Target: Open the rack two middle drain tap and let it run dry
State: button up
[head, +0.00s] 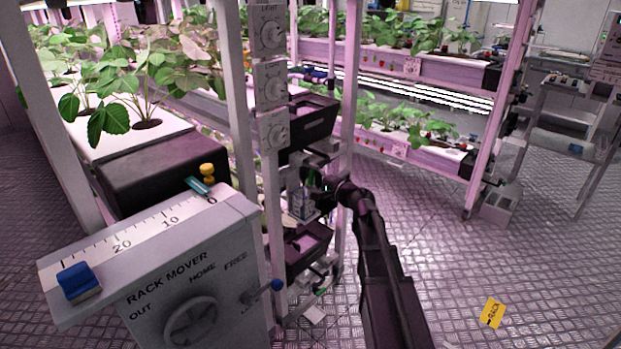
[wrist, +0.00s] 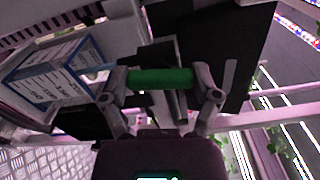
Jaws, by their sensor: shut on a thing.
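In the wrist view, my gripper (wrist: 162,92) is shut on a green bar-shaped handle (wrist: 160,79), with one finger at each end of it. The handle looks like the drain tap's lever, and it lies level across the picture. Which way the tap is turned I cannot tell. In the head view, my gripper (head: 322,186) is at the end of the rack between an upper dark tray end (head: 310,118) and a lower one (head: 308,243). The tap itself is too small and dark to make out there. I see no running water.
A rack mover panel (head: 185,270) with a wheel stands at the front left. Dials (head: 272,82) line the near post. A white-and-blue labelled box (wrist: 55,75) is close left of my gripper. A yellow tag (head: 492,313) lies on the open floor at the right.

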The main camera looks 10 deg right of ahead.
jog(key=shift+s+a+f+n, duration=0.1)
jog(key=shift+s+n, duration=0.15)
jog(key=shift+n, duration=0.85)
jog(key=o, duration=1)
jog(key=shift+c, duration=0.2)
jog(key=shift+w, duration=0.1)
jog(key=v, duration=1.2)
